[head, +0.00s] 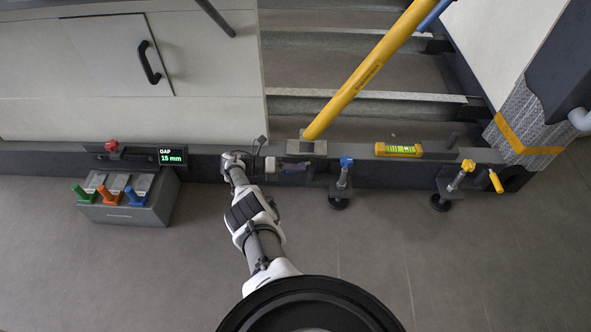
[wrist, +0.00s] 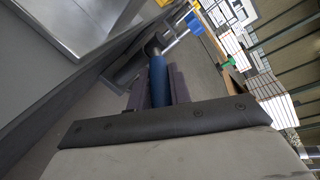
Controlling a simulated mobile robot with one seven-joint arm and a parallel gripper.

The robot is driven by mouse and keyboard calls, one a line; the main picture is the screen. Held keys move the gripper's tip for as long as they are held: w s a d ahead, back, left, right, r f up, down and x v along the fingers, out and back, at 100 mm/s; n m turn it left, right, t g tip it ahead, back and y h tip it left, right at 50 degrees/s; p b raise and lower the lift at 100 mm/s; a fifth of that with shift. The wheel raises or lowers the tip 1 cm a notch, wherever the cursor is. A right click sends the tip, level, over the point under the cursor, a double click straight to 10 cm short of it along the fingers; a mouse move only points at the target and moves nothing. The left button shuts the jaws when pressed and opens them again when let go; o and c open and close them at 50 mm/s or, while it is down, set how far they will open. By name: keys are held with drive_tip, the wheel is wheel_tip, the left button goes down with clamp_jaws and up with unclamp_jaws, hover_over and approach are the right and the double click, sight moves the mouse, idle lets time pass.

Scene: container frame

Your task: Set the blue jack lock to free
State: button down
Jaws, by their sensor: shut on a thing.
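The blue jack stands at the front of the dark sill in the head view, with a blue knob (head: 346,162) on top and a round black foot (head: 338,203) below. The knob also shows in the wrist view (wrist: 193,24). My gripper (head: 300,167) is at the left of this jack. In the wrist view its fingers are shut around a dark blue lock handle (wrist: 158,78), which runs out from a dark collar (wrist: 152,48) on the jack. The handle's near end is hidden by the gripper body. In the head view the handle is mostly hidden.
A yellow jack (head: 460,177) with a yellow lever (head: 496,181) stands to the right. A level (head: 398,150) lies on the sill beside a yellow post (head: 365,72). At left are a lever box (head: 140,214) and a display (head: 172,157) reading 15 mm. The floor in front is clear.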

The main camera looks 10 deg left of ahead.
idle(0.3)
drive_tip(key=c, duration=1.3)
unclamp_jaws()
